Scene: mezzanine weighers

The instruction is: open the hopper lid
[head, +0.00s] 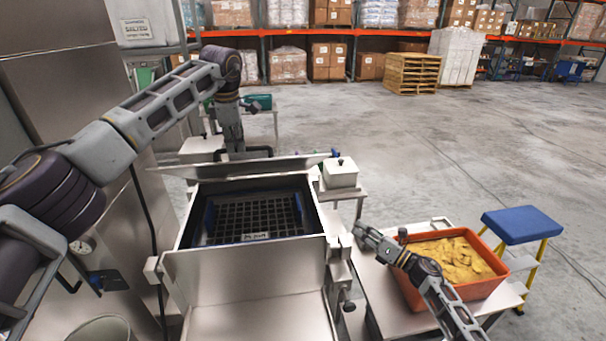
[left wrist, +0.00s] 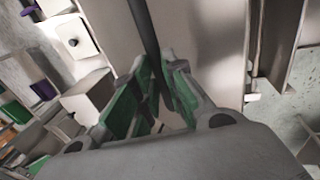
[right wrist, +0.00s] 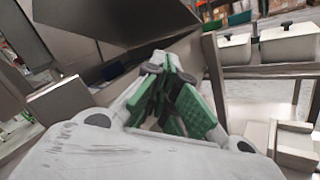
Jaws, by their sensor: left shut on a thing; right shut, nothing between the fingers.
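The steel hopper (head: 243,262) stands in front of me in the head view. Its top is uncovered, and a dark grid (head: 262,218) with a small label shows inside. The lid (head: 205,172) stands raised at the hopper's far edge, seen nearly edge-on. My left gripper (head: 237,151) is at the lid's far side, shut on the dark bar handle (head: 262,150); the bar also runs between the green-padded fingers in the left wrist view (left wrist: 147,40). My right gripper (head: 360,235) is shut and empty, just right of the hopper; its closed fingers show in the right wrist view (right wrist: 172,90).
An orange tub (head: 470,291) of yellow pieces sits on a steel table at right, beneath my right forearm. A blue-topped stool (head: 522,224) stands beyond it. A lidded white box (head: 340,173) is close to the hopper's far right corner. Open floor lies behind.

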